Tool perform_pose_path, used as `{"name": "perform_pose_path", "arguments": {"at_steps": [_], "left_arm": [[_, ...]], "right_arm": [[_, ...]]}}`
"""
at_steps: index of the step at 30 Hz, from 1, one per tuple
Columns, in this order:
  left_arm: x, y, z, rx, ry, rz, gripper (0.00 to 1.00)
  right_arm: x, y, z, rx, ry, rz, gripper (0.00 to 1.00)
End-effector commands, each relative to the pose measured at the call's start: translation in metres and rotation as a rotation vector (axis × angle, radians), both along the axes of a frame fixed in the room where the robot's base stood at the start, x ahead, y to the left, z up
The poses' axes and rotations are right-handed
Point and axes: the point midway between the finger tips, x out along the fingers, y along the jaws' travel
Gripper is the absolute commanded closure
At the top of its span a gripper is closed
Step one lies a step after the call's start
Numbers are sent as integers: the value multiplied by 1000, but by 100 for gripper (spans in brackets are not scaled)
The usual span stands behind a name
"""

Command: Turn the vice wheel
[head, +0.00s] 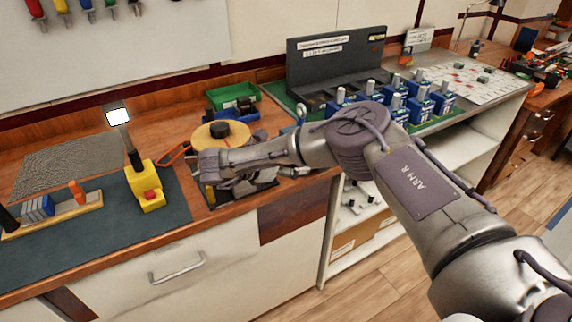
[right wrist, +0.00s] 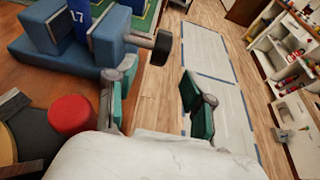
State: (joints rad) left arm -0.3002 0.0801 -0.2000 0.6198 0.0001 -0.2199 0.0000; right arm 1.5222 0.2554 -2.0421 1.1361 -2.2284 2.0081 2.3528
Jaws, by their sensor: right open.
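The blue vice (right wrist: 42,48) stands on the bench at the upper left of the right wrist view, with a blue part marked 17 (right wrist: 79,22) between its jaws. Its small black wheel (right wrist: 162,47) sticks out to the right on a short shaft. My right gripper (right wrist: 158,82) is open and empty, its green-padded fingers spread. The wheel shows just beyond the gap, nearer the left finger; I cannot tell whether they touch. In the head view, my right arm covers most of the vice area and I cannot make out the gripper. My left gripper is out of view.
A red button (right wrist: 72,114) is close to the left finger. A yellow disc with a black knob (head: 220,131), a green tray (head: 232,95) and a yellow box with a red button (head: 147,190) are on the bench. Several blue breakers (head: 396,102) stand to the right.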

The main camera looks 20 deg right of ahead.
Motion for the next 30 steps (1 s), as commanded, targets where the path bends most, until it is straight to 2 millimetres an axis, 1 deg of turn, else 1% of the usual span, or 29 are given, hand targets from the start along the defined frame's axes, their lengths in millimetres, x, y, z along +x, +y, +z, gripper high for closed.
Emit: {"name": "perform_pose_path", "arguments": {"at_steps": [1, 3, 8, 24, 30], "left_arm": [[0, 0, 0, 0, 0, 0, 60], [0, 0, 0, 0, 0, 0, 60], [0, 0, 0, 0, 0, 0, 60], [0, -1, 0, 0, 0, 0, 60], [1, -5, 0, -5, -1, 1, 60]], "right_arm": [[0, 9, 5, -3, -3, 2, 48], [-1, 17, 7, -2, -2, 2, 48], [-2, 27, 11, -1, -2, -2, 48], [-2, 28, 11, 0, -1, -1, 48], [-2, 28, 11, 0, 0, -1, 48]]}}
